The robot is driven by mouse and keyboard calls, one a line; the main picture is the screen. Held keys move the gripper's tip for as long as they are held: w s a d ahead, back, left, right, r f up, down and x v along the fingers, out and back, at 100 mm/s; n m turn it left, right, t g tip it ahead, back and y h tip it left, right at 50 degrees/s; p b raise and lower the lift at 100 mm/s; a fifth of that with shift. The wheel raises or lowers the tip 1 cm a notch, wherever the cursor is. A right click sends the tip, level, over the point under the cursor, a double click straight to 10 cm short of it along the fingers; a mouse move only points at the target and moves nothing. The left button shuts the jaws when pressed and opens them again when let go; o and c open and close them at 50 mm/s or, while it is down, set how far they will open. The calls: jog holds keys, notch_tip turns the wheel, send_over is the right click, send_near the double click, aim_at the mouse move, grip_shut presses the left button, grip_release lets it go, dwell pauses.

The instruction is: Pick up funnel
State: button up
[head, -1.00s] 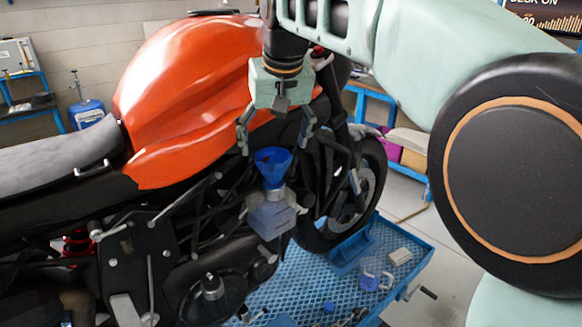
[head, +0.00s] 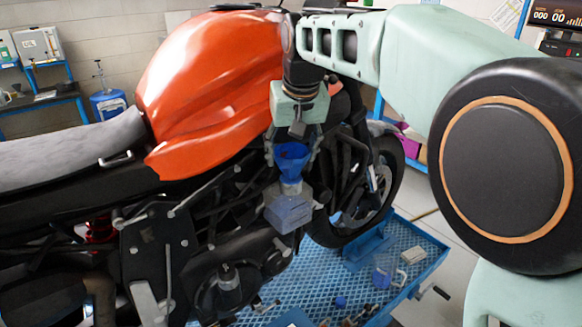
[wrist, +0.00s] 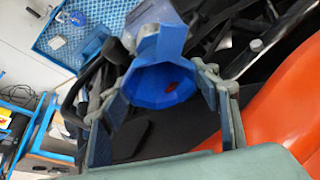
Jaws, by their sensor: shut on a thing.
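The blue funnel (head: 291,157) sits upright above a translucent grey-blue container (head: 288,212), beside the motorcycle's engine. My gripper (head: 291,160) has come down over the funnel from above, with one finger on each side of its cone. It is shut on the funnel's upper part. In the wrist view the funnel (wrist: 160,85) lies between the two fingers, with its hole visible inside the cone. Whether the spout still rests in the container's neck cannot be made out.
The orange motorcycle tank (head: 215,90) is close to my gripper on the left. The front wheel (head: 375,190) stands behind on the right.

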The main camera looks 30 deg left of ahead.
jog(key=c, duration=0.3)
jog(key=shift+c, duration=0.2)
jog(key=shift+r, duration=0.1)
jog(key=shift+r, duration=0.5)
notch_tip(320, 180, up, 2)
jog(key=shift+r+b, duration=0.1)
jog(key=shift+b, duration=0.2)
jog(key=s+d+r+p, duration=0.1)
jog(key=s+d+r, duration=0.1)
jog(key=d+r, duration=1.1)
jog(key=shift+p+v, duration=0.4)
jog(key=shift+v, duration=0.55)
